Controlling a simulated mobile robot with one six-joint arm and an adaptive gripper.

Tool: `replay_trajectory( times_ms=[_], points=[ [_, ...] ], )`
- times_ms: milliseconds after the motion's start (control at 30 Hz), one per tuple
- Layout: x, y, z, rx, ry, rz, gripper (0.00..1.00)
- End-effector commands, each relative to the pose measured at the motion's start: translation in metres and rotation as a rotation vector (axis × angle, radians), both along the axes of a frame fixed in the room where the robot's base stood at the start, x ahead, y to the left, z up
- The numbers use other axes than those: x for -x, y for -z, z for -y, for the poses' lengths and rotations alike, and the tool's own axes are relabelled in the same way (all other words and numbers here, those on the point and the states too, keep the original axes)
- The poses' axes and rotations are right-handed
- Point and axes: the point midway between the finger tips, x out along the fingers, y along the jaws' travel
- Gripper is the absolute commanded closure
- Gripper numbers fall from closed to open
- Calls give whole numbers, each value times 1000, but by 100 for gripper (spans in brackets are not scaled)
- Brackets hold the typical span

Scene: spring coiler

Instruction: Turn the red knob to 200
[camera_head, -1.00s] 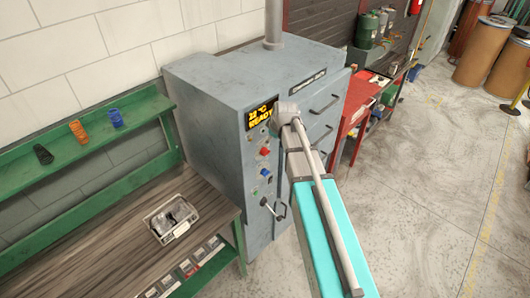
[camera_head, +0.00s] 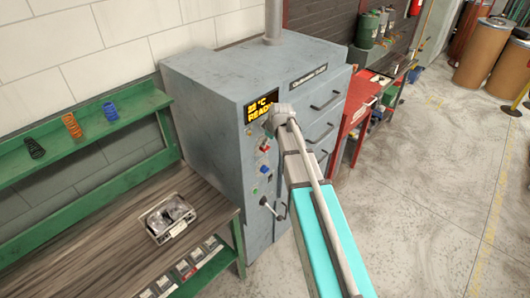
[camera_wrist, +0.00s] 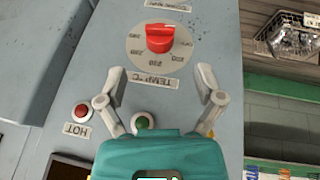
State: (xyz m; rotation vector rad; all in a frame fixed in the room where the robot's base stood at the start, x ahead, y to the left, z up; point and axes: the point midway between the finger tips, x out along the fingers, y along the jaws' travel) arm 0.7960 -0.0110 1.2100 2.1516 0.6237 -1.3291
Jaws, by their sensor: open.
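The red knob (camera_wrist: 160,38) sits on a round dial plate (camera_wrist: 136,56) with numbers around it, above an upside-down "TEMP °C" label in the wrist view. In the head view the red knob (camera_head: 264,144) is small on the grey oven's front panel, beside my arm. My gripper (camera_wrist: 160,82) is open and empty, its fingers apart on either side below the dial in the wrist view. The fingers are not around the knob. My arm's wrist hides part of the panel in the head view. The knob's exact setting cannot be read.
A red HOT light (camera_wrist: 82,111) and a green button (camera_wrist: 143,123) are near the fingers. The oven (camera_head: 215,110) has a lit display (camera_head: 262,106) reading READY. A workbench (camera_head: 90,235) with a metal tray (camera_head: 170,218) and a green shelf (camera_head: 75,140) with coloured springs stand left.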

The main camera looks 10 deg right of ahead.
Motion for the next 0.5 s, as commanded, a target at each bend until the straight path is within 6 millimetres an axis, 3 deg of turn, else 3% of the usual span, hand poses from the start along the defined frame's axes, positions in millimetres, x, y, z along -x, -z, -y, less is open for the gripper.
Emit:
replay_trajectory(
  times_ms=[500],
  points=[
    [-19,43,-5,0,-1,0,14]
  ],
)
